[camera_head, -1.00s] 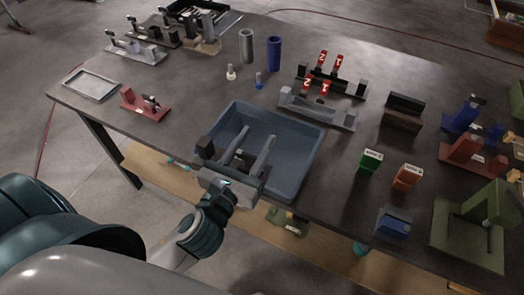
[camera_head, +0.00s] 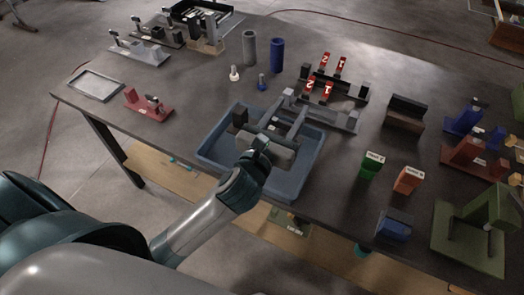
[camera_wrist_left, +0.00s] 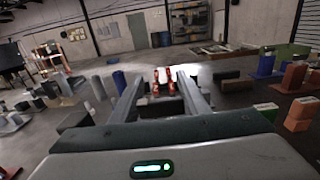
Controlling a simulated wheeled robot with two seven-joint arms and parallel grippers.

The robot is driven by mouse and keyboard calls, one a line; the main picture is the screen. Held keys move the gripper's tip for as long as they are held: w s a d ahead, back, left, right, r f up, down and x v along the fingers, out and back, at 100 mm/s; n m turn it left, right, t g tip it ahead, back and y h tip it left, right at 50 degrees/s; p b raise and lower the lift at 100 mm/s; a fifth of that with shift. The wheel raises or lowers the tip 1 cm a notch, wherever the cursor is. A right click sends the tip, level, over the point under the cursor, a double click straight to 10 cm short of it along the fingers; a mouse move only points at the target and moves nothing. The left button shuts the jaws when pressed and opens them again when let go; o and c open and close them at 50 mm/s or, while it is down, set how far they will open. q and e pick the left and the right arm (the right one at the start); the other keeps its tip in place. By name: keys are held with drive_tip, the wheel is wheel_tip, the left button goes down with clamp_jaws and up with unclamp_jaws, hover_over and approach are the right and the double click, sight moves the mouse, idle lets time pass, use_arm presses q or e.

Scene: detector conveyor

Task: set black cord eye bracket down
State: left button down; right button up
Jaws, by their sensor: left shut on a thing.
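My left gripper (camera_head: 296,110) reaches over the blue tray (camera_head: 208,150), its fingers pointing at the grey rack behind it. It is shut on the black cord eye bracket (camera_head: 240,118), whose dark block stands out to the left of the fingers. A dark part also shows between the fingers near the palm, but the hand hides much of it. In the left wrist view the two fingers (camera_wrist_left: 160,92) stand apart with the dark bracket (camera_wrist_left: 75,119) beside and between them. I cannot tell whether the bracket touches the tray. My right gripper is not in view.
The grey rack (camera_head: 338,123) stands just behind the tray, with red numbered tags (camera_head: 325,62) beyond. Green (camera_head: 371,165) and orange (camera_head: 407,180) blocks stand to the right.

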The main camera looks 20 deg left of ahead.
use_arm(q)
drive_tip(key=shift+r, duration=0.1)
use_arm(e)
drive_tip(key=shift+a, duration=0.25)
use_arm(q)
drive_tip(key=shift+w, duration=0.15)
drive_tip(key=w+a+f+p, duration=0.1)
drive_tip(key=w+a+f, duration=0.1)
drive_tip(key=w+f, duration=0.5)
drive_tip(key=w, duration=0.4)
drive_tip(key=shift+a, duration=0.25)
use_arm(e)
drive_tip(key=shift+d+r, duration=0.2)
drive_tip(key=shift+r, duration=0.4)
use_arm(q)
wheel_tip(320, 180, down, 4)
drive_tip(key=shift+w+p, duration=0.1)
drive_tip(key=shift+p, duration=0.25)
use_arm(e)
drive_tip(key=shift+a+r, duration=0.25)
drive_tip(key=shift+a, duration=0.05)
